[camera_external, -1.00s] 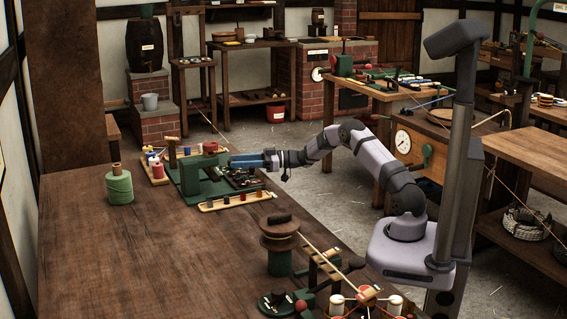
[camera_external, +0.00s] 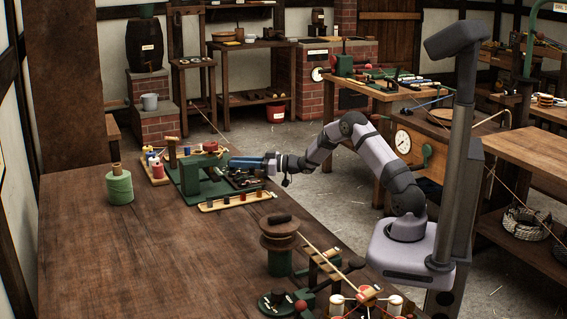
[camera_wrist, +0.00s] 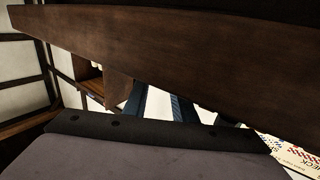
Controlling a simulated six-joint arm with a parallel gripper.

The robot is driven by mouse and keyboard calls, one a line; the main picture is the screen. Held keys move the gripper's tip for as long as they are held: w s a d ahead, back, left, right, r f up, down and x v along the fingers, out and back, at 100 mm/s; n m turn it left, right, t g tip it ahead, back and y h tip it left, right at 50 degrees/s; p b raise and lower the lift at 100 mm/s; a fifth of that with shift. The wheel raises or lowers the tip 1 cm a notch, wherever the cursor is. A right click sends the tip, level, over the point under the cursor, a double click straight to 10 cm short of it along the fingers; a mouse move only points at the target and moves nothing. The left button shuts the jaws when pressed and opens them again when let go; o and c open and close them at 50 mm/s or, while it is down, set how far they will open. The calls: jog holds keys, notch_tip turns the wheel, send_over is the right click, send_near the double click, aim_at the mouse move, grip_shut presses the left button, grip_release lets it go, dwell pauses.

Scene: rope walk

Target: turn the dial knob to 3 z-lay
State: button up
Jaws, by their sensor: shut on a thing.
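A green machine (camera_external: 205,184) stands at the far right part of the long wooden table in the external view. My gripper (camera_external: 236,162), with blue fingers, reaches level to the machine's right side and is shut on the dial knob there. The knob is hidden behind the fingers, and its setting cannot be read. In the wrist view, the blue fingers of my gripper (camera_wrist: 188,106) show below a dark wooden part; their tips and the knob are covered.
A tray of small coloured pieces (camera_external: 238,200) lies before the machine. A green twine spool (camera_external: 119,188) stands to its left. A winder (camera_external: 279,245) stands nearer on the table. A printed sheet (camera_wrist: 290,152) shows in the wrist view.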

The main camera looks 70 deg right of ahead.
jog(key=shift+a+r+m+h, duration=0.1)
jog(key=shift+r+m+h, duration=0.05)
jog(key=shift+m+h, duration=0.2)
jog(key=o, duration=1)
jog(key=shift+o, duration=0.2)
jog(key=shift+s, duration=0.1)
jog(key=shift+s+d, duration=0.2)
jog(key=shift+s, duration=1)
jog(key=shift+s+d, duration=0.25)
jog(key=shift+s, duration=0.9)
jog(key=shift+s+d, duration=0.2)
jog(key=shift+s, duration=1)
